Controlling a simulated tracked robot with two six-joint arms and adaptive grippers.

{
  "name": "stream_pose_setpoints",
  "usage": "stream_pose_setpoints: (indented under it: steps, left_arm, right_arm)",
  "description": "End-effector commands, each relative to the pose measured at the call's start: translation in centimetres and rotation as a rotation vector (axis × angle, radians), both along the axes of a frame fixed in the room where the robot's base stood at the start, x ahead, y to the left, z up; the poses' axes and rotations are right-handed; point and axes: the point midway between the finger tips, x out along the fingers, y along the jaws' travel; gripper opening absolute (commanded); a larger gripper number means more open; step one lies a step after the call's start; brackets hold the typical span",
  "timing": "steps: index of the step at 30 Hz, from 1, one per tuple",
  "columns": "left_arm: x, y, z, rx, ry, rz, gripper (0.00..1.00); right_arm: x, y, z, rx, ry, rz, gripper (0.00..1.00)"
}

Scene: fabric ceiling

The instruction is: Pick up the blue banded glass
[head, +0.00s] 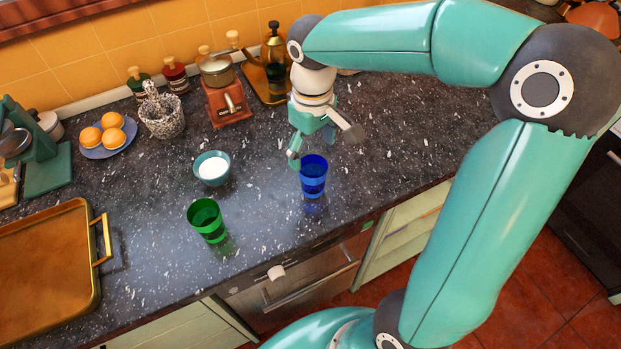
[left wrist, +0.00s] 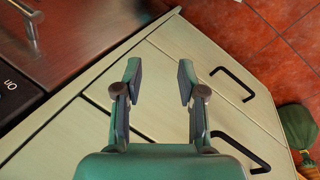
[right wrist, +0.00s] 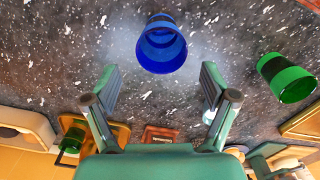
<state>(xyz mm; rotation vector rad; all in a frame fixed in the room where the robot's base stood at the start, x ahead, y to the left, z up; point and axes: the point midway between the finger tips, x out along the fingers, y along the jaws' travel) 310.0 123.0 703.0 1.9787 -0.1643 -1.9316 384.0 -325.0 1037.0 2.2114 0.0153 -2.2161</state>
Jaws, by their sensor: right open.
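The blue banded glass (head: 313,178) stands upright on the dark speckled counter near its front edge, with lighter and darker blue bands. It also shows in the right wrist view (right wrist: 162,50), beyond my fingertips and roughly centred between them. The glass is not between the fingers. My left gripper (left wrist: 159,68) is open and empty in the left wrist view, above pale cabinet drawers. It does not show in the head view.
A green glass (head: 206,220) and a teal bowl (head: 212,168) with white contents stand left of the blue glass. A brass tray (head: 40,265) lies at front left. A coffee grinder (head: 226,100) and bottles stand by the wall. Counter right of the glass is clear.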

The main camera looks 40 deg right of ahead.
Motion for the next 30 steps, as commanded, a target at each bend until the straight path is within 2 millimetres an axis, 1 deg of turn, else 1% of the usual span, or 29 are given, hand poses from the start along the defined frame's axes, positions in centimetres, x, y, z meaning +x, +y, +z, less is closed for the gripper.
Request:
stream_pose_setpoints:
  steps: [1,3,6,11,13,17,21,24,30]
  left_arm:
    - [0.0,0.0,0.0,0.0,0.0,0.0,0.4]
    - [0.0,0.0,0.0,0.0,0.0,0.0,0.4]
    - [0.0,0.0,0.0,0.0,-0.001,0.0,0.4]
    - [0.0,0.0,0.1,0.0,-0.001,0.0,0.4]
    - [0.0,0.0,0.3,0.0,-0.001,0.0,0.4]
    - [0.0,0.0,0.8,0.0,-0.001,0.0,0.4]
    - [0.0,0.0,0.9,0.0,-0.001,0.0,0.4]
    - [0.0,0.0,0.9,0.0,-0.001,0.0,0.4]
    - [0.0,0.0,0.9,0.0,-0.001,0.0,0.4]
  right_arm:
    - [-0.1,0.0,-1.0,0.001,0.005,0.0,0.85]
    - [-0.1,0.0,-2.1,0.001,0.004,0.0,0.85]
    - [0.0,0.0,-3.0,0.001,0.001,0.0,0.85]
    - [0.0,0.0,-3.7,0.0,0.0,0.001,0.85]
    - [-0.1,0.1,-4.4,0.001,0.003,0.001,0.85]
    - [-0.3,0.2,-6.2,0.002,0.005,0.001,0.85]
    - [-0.3,0.2,-8.0,0.002,0.003,0.0,0.85]
    - [-0.2,0.2,-8.5,0.001,0.0,0.0,0.85]
    - [-0.2,0.2,-8.6,0.001,-0.001,0.0,0.85]
